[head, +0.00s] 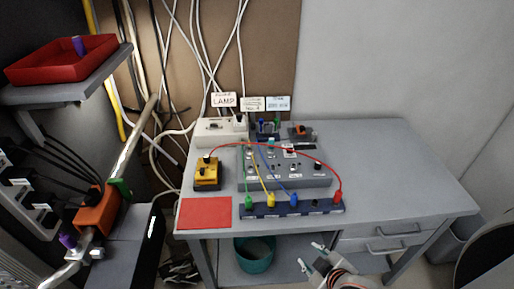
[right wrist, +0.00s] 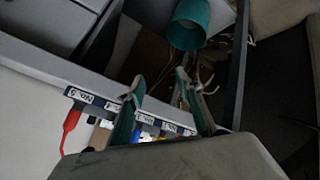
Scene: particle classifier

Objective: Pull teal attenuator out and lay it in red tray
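A dark green piece (head: 119,187), the closest match I see to the teal attenuator, sticks out beside an orange block (head: 97,211) on the metal pipe at the left. How deep it sits is hard to tell. The red tray (head: 40,73) stands on a grey shelf at the upper left, with a purple piece (head: 78,45) in it. My right gripper (head: 311,255) is open and empty in front of the desk, far from both. Its spread fingers also show in the right wrist view (right wrist: 160,80). My left gripper is not in view.
The grey desk (head: 420,185) holds a panel with coloured cables (head: 245,182), a yellow box (head: 207,173) and a red mat (head: 206,212). A teal bin (head: 254,254) stands below. Another purple piece (head: 68,240) is by the pipe. The desk's right side is clear.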

